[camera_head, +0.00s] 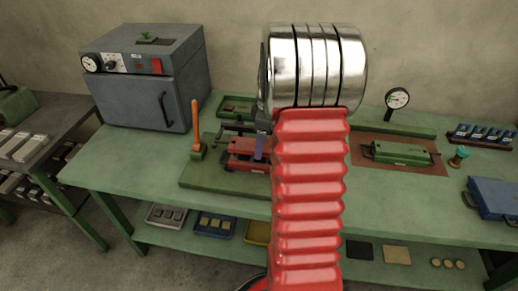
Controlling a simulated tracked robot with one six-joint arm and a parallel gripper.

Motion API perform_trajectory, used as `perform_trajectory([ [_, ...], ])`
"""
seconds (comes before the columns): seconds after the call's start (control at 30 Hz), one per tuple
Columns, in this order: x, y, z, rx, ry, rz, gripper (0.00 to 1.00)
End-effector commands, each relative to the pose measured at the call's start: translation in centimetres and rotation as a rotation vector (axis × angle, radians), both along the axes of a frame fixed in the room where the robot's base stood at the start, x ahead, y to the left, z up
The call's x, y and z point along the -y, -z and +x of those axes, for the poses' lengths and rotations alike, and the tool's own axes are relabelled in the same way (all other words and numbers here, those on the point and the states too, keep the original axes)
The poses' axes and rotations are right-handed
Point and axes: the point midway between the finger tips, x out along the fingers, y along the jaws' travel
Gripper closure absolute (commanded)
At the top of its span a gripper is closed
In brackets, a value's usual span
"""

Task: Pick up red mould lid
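A red block with small side handles, seemingly the red mould lid (240,147), lies on a green base plate (210,178) on the bench, left of my arm. My red ribbed arm and its shiny metal cylinder hide its right side. Only part of my gripper (261,147) shows, as a dark joint and a bluish finger pointing down at the lid's right part. The finger overlaps the lid in the picture; I cannot tell if it touches. The other finger is hidden, so the opening between them cannot be seen.
An orange upright lever (196,130) stands left of the lid. A grey oven (150,90) is at the back left. A green mould (402,153) on a brown mat, a dial gauge (397,98) and a blue case (495,198) are at right. The bench (120,165) front left is clear.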

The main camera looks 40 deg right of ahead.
Motion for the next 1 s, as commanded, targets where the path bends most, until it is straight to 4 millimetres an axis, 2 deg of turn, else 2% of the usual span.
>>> perform_trajectory([
  [0.07,0.0,-0.01,0.0,0.0,0.0,0.0,0.43],
  [0.83,-0.05,0.01,-0.01,-0.001,0.0,0.001,0.98],
  [1.0,-0.01,-0.1,0.05,0.001,-0.001,0.0,0.98],
])
